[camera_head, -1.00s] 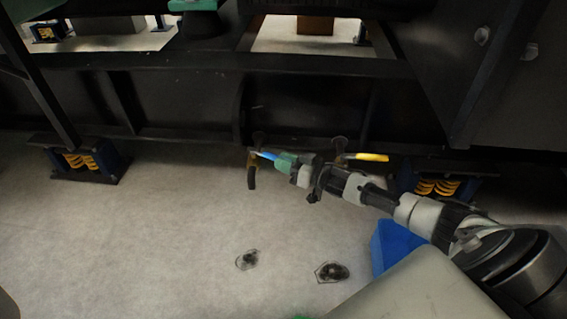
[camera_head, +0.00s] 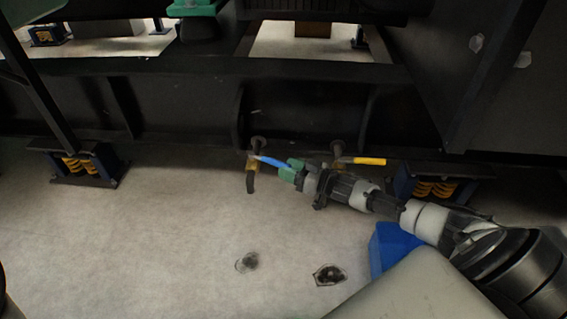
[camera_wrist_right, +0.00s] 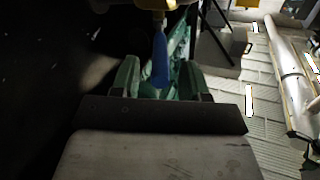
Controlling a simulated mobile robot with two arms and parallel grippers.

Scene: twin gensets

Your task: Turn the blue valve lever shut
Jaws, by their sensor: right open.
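The blue valve lever (camera_head: 268,161) sits on a brass valve (camera_head: 252,163) under the dark genset frame and points right, towards my right gripper. My right gripper (camera_head: 287,169) has green fingers and is open, at the free end of the lever. In the right wrist view the blue lever (camera_wrist_right: 160,62) reaches down between the two open green fingers (camera_wrist_right: 158,80), with a gap visible on each side. A second valve with a yellow lever (camera_head: 368,161) is to the right, behind my right arm. My left gripper is not in view.
The black frame beam (camera_head: 180,100) runs above the valves. Yellow spring mounts stand at left (camera_head: 82,164) and right (camera_head: 437,188). A blue block (camera_head: 392,246) lies beneath my right arm.

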